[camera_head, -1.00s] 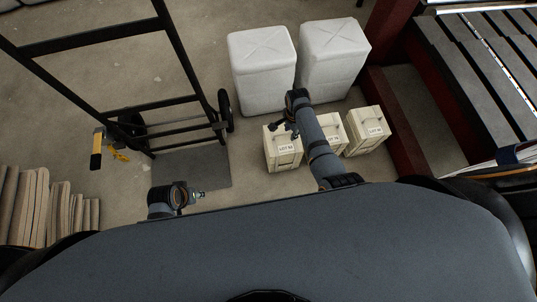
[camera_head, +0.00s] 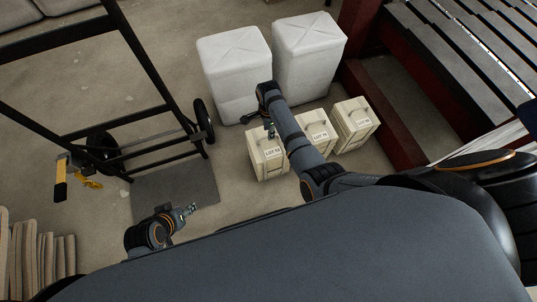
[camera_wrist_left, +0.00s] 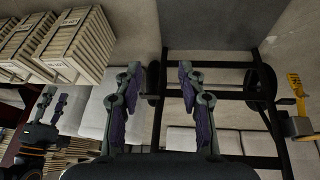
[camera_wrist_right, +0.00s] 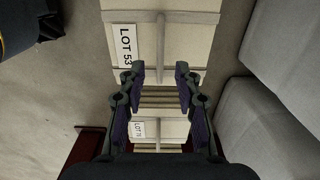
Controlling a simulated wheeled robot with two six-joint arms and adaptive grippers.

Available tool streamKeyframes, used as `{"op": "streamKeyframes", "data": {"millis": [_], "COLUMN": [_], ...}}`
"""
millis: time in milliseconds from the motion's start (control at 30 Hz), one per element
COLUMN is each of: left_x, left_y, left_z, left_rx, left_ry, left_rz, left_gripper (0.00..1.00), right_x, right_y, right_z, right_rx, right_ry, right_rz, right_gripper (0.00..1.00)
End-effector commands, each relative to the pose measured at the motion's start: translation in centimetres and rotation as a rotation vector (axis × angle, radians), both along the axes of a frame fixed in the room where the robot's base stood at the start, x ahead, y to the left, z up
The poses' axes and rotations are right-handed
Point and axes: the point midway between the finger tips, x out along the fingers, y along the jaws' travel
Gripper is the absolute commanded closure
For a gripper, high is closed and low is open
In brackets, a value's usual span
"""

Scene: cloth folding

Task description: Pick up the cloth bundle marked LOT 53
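The bundle marked LOT 53 (camera_head: 272,168) is a pale, box-shaped bundle with straps, leftmost of three in a row on the floor. In the right wrist view its label and top (camera_wrist_right: 190,45) fill the upper middle. My right gripper (camera_head: 271,130) hangs over its top. In the right wrist view my right gripper (camera_wrist_right: 159,72) has its fingers apart, near the bundle's central strap; I see no contact. My left gripper (camera_head: 190,209) is low near the front, away from the bundles. In the left wrist view my left gripper (camera_wrist_left: 159,72) is open and empty.
Two similar bundles stand to the right: the middle one (camera_head: 314,148) and the end one (camera_head: 355,138). White wrapped blocks (camera_head: 236,68) stand behind. A black hand truck (camera_head: 150,130) is at left. A dark red frame (camera_head: 385,130) and slatted surface (camera_head: 440,75) border the right.

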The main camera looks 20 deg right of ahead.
Motion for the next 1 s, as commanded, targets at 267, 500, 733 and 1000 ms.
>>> {"op": "streamKeyframes", "data": {"millis": [267,500,733,1000], "left_x": [6.0,10.2,11.7,11.8], "left_y": [0.3,0.7,0.8,0.8], "left_z": [2.7,6.9,8.9,9.0], "left_rx": [-0.003,0.005,0.009,0.01], "left_ry": [-0.3,-0.517,-0.612,-0.614], "left_rz": [0.028,0.042,0.048,0.047], "left_gripper": [0.6,0.6,0.6,0.6], "right_x": [0.0,0.0,0.0,0.0], "right_y": [0.1,0.1,0.1,0.1], "right_z": [-2.7,-3.6,-4.0,-3.9], "right_rx": [0.0,0.0,0.0,0.0], "right_ry": [0.001,0.002,0.002,0.001], "right_rz": [0.0,0.0,0.0,0.0], "right_gripper": [0.67,0.67,0.67,0.75]}}
